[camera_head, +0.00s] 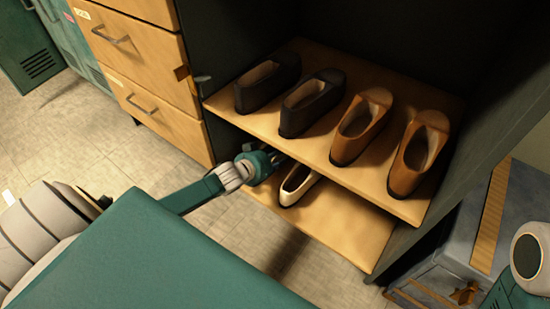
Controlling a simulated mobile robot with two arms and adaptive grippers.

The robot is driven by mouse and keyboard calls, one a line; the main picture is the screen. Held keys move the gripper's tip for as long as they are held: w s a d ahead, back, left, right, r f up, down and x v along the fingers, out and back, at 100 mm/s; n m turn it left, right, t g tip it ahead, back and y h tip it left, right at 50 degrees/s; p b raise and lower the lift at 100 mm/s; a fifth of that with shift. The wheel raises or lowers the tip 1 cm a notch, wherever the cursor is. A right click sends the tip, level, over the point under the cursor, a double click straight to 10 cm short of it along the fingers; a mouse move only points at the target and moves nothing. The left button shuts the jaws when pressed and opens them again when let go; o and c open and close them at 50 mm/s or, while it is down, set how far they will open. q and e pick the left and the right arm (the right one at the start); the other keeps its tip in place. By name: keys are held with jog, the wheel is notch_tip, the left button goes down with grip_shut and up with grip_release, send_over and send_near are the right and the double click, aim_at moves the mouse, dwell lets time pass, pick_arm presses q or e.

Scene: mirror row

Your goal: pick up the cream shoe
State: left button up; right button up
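The cream shoe (302,192) is on the lower wooden shelf (342,224), near its left side. Its near end and dark opening show; its far part is hidden under the upper shelf. My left gripper (277,160) is at the left edge of the shelves, just left of and behind the visible part of the shoe. Its fingertips are dark and partly hidden by the upper shelf edge, so I cannot tell whether they are open or touch the shoe. My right gripper is out of view.
The upper shelf (390,203) holds two dark shoes (300,112) and two brown shoes (405,174) just above. A wooden drawer unit (150,75) stands left. A grey case (455,240) stands right. The floor (75,140) before the drawers is clear.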

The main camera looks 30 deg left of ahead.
pick_arm(q)
jog(key=shift+w+f, duration=0.15)
jog(key=shift+w, duration=0.15)
grip_shut()
